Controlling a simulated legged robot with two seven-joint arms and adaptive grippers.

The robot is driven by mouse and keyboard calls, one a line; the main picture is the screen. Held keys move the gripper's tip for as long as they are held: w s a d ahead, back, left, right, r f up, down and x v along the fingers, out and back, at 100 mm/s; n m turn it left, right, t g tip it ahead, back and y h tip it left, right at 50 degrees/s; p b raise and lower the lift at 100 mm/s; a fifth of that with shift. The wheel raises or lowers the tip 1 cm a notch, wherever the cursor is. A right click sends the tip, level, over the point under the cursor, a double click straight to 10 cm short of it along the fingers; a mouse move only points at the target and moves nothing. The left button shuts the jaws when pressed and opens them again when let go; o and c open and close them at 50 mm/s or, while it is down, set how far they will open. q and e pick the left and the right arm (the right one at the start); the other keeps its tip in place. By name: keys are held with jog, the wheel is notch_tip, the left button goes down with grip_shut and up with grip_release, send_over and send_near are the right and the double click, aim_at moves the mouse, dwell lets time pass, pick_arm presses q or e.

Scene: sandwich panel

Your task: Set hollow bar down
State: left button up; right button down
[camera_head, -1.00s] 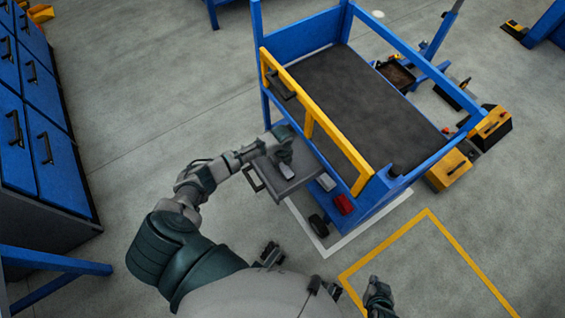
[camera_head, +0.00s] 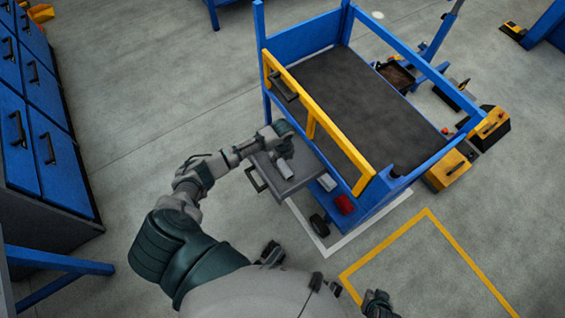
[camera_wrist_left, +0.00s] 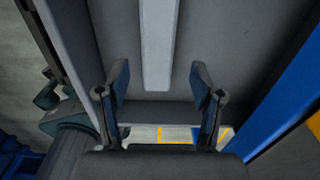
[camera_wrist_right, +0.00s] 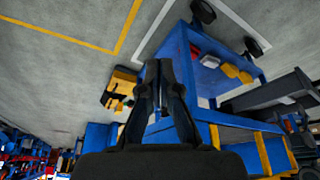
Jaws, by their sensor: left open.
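The hollow bar, a light grey strip (camera_head: 285,169), lies on the grey floor of the pulled-out drawer (camera_head: 297,183) at the cart's side. In the left wrist view the bar (camera_wrist_left: 158,45) runs away from me along the drawer floor (camera_wrist_left: 220,60). My left gripper (camera_head: 283,144) is over the drawer, just behind the bar. In the left wrist view my left gripper (camera_wrist_left: 160,84) has its two fingers wide apart, with nothing held between them. My right gripper (camera_wrist_right: 160,68) has its fingers close together and holds nothing visible. It also shows low in the head view (camera_head: 378,303).
The blue cart (camera_head: 400,182) has a dark top (camera_head: 360,100) and a yellow rail (camera_head: 312,110) above the drawer. A red box (camera_head: 345,204) sits on its lower shelf. Blue cabinets (camera_head: 50,150) stand at the left. The floor between is clear.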

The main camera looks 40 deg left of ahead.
aim_at(283, 166)
pick_arm(q)
jog(key=shift+a+r, duration=0.25)
jog(key=shift+r, duration=1)
notch_tip(283, 166, up, 5)
jog(key=p, duration=0.2)
jog(key=s+d+f+n+t+h, duration=0.1)
jog(key=s+d+f+n, duration=0.25)
jog(key=s+d, duration=0.25)
jog(key=s+d+f+n+h, duration=0.1)
jog(key=s+d+f+n, duration=0.25)
jog(key=s+d, duration=0.3)
jog(key=s+a+r+n+t+y, duration=0.1)
jog(key=s+a+r+n, duration=0.1)
jog(key=s+n, duration=1.1)
jog(key=s, duration=0.2)
jog(key=shift+s+a+n+y, duration=0.3)
jog(key=shift+a+y, duration=0.1)
pick_arm(e)
jog(key=shift+g, duration=0.8)
jog(key=f, duration=0.1)
jog(key=s+f, duration=0.1)
jog(key=f, duration=0.2)
jog(key=shift+s+d+f, duration=0.15)
jog(key=shift+s+f, duration=0.15)
jog(key=shift+s, duration=0.05)
pick_arm(q)
jog(key=shift+a, duration=0.1)
pick_arm(e)
jog(key=shift+r, duration=0.1)
